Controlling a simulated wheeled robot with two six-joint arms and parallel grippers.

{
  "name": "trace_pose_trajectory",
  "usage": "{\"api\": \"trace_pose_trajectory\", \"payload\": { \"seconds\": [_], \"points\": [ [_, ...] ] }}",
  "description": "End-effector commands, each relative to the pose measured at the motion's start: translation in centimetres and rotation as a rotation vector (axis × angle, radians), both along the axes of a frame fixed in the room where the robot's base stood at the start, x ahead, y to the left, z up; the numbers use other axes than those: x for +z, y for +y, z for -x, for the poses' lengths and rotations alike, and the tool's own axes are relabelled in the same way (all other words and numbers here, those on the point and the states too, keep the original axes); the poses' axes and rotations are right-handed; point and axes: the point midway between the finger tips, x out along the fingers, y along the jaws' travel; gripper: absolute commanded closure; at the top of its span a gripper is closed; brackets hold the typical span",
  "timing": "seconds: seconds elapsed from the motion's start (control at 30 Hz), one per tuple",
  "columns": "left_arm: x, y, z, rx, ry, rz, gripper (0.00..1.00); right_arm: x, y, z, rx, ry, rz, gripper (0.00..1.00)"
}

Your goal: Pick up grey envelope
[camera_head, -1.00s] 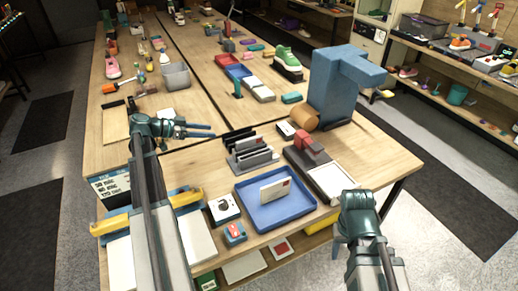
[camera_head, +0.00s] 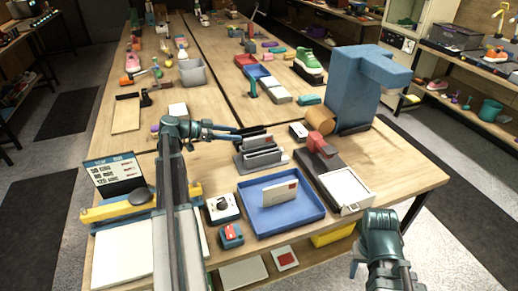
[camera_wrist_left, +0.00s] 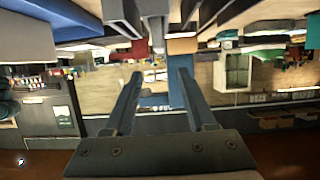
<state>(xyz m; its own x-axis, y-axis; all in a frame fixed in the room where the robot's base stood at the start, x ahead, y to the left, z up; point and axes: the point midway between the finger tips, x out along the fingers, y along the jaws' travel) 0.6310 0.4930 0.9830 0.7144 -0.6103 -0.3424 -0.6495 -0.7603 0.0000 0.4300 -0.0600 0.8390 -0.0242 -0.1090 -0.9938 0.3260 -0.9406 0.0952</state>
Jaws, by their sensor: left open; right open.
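A grey slotted rack (camera_head: 262,157) stands on the table behind the blue tray, with thin dark and grey upright pieces in its slots; I cannot tell for certain which is the grey envelope. My left gripper (camera_head: 240,132) is open at the rack's upper left edge, its fingers pointing right. In the left wrist view, its two fingers (camera_wrist_left: 160,76) are spread with nothing held between them. Grey slab-like shapes show beyond them at the top.
A blue tray (camera_head: 253,222) holds a pale envelope with a red mark (camera_head: 280,193). A red-topped device with a white plate (camera_head: 346,186) stands right of it. A tall blue block (camera_head: 352,98) stands behind.

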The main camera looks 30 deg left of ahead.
Motion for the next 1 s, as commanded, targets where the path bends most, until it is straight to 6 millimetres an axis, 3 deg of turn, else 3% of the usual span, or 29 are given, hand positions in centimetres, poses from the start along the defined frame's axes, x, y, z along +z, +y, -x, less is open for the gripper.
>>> {"api": "trace_pose_trajectory", "payload": {
  "seconds": [0.3, 0.73, 1.0],
  "points": [
    [-2.1, -3.2, -3.8, -0.001, 0.0, 0.0, 0.44, -2.1, 0.0, 0.0, 0.0, 0.0, 0.0, 0.5],
    [-2.8, -4.1, -4.8, -0.001, 0.0, 0.0, 0.44, -2.8, 0.0, 0.0, 0.0, 0.0, 0.0, 0.5],
    [-4.6, -6.2, -7.3, -0.002, 0.0, 0.0, 0.44, -4.6, 0.0, 0.0, 0.0, 0.0, 0.0, 0.5]
  ]
}}
